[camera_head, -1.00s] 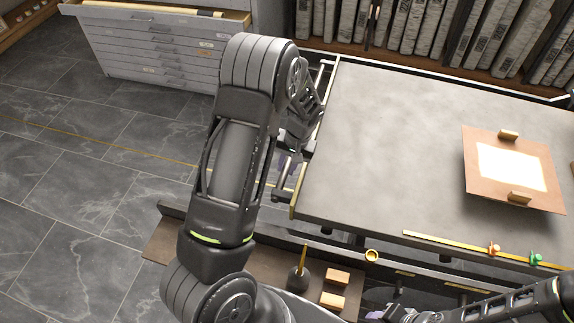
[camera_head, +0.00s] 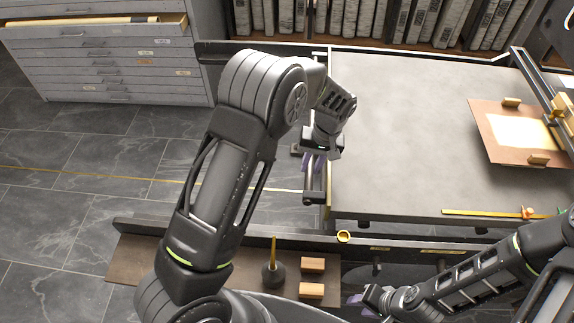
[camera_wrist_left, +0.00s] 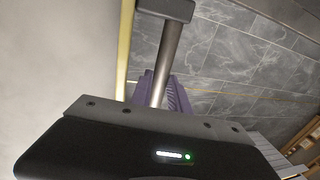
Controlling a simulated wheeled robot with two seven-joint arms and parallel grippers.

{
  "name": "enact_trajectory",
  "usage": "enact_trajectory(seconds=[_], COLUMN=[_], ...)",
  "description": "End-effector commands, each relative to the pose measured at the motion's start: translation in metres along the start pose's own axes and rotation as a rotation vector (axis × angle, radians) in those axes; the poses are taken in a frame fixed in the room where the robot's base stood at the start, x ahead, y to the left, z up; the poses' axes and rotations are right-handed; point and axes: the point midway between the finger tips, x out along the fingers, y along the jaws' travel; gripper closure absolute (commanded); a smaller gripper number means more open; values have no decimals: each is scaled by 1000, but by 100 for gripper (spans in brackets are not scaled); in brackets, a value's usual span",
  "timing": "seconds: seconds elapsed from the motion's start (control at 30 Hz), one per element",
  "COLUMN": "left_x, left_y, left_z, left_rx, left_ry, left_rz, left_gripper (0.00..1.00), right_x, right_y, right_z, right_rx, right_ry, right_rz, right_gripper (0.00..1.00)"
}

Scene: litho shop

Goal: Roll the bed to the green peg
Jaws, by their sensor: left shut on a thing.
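The bed (camera_head: 400,170) is a flat grey slab with a bar handle (camera_head: 316,182) along its left end. My left gripper (camera_head: 314,160) is at that bar, shut on it; the purple fingers (camera_wrist_left: 172,95) and the bar (camera_wrist_left: 168,55) show in the left wrist view. A brass-yellow scale (camera_head: 480,213) runs along the bed's near edge, with an orange peg (camera_head: 528,213) and, to its right, the green peg (camera_head: 562,211), partly covered by my right arm. My right gripper (camera_head: 368,301) is low at the front, away from the bed; its jaw opening is unclear.
A copper-brown plate (camera_head: 490,140) with a pale sheet lies on the bed's right part, close to a crossbeam (camera_head: 535,85). Wooden blocks (camera_head: 312,265) lie on the front shelf. Floor left of the bed is open.

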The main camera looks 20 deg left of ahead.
Motion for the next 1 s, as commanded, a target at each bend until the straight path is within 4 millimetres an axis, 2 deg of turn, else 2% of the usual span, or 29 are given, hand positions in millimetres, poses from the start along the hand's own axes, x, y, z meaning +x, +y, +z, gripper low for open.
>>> enact_trajectory(seconds=[0.13, 0.3, 0.67, 0.7, 0.8, 1.0], left_x=[-1, -4, -5, -5, -5, -5], left_y=[16, 26, 28, 28, 29, 29], left_z=[0, 0, 0, 0, 0, 0], left_rx=[0, -3, -4, -4, -4, -3], left_ry=[-5, -6, -6, -6, -5, -4], left_rz=[-13, -13, -11, -11, -10, -9], left_gripper=[100, 100, 100, 76, 70, 70], right_x=[6, 8, 7, 7, 7, 8], right_y=[2, 3, 3, 3, 3, 3], right_z=[0, 0, 0, 0, 0, 0], right_rx=[0, 0, 0, 0, 0, 0], right_ry=[1, 1, 1, 1, 1, 1], right_rz=[0, 0, 0, 0, 0, 0], right_gripper=[64, 64, 64, 64, 64, 64])
